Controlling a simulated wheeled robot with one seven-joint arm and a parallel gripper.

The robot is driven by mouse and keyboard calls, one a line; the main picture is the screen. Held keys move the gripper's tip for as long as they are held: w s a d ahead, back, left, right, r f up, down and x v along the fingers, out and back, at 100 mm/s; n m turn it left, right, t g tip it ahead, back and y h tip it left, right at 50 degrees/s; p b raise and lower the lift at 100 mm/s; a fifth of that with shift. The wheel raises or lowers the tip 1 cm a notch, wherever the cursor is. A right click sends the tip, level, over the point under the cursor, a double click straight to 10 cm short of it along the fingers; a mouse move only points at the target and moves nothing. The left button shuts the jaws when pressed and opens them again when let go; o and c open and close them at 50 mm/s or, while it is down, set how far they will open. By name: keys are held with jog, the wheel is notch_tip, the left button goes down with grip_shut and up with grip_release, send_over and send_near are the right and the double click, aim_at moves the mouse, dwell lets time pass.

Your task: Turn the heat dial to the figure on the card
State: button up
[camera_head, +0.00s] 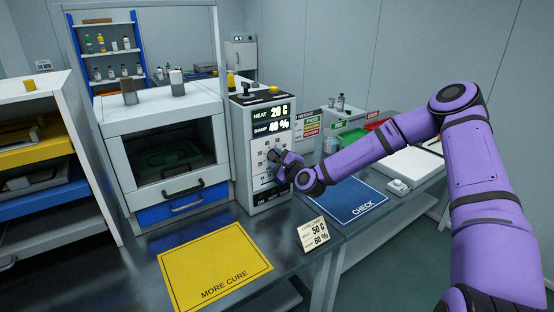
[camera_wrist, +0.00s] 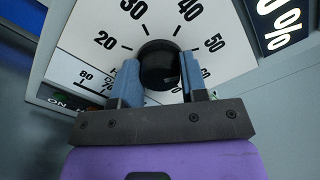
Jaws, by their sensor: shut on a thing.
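The heat dial is a black round knob (camera_wrist: 158,66) on a white scale with figures 20, 30, 40 and 50 in the wrist view. My gripper (camera_wrist: 158,80) is shut on this knob, one blue-grey finger on each side. In the head view my gripper (camera_head: 283,166) is at the front of the control panel (camera_head: 262,202) and hides the knob. The panel's display (camera_head: 272,117) reads HEAT 20 C and DAMP 40 %. The card (camera_head: 314,235) stands on the bench and reads HEAT 50 C and DAMP 60 %. The knob's pointer cannot be made out.
A grey cabinet (camera_head: 160,128) with a blue drawer stands left of the panel. A yellow MORE CURE mat (camera_head: 215,265) and a blue CHECK mat (camera_head: 345,203) lie on the bench. A shelf unit with yellow and blue trays is at far left.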

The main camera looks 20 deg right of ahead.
jog(key=o, duration=0.9)
jog(key=v, duration=1)
jog(key=shift+s+d, duration=0.15)
jog(key=shift+s, duration=0.2)
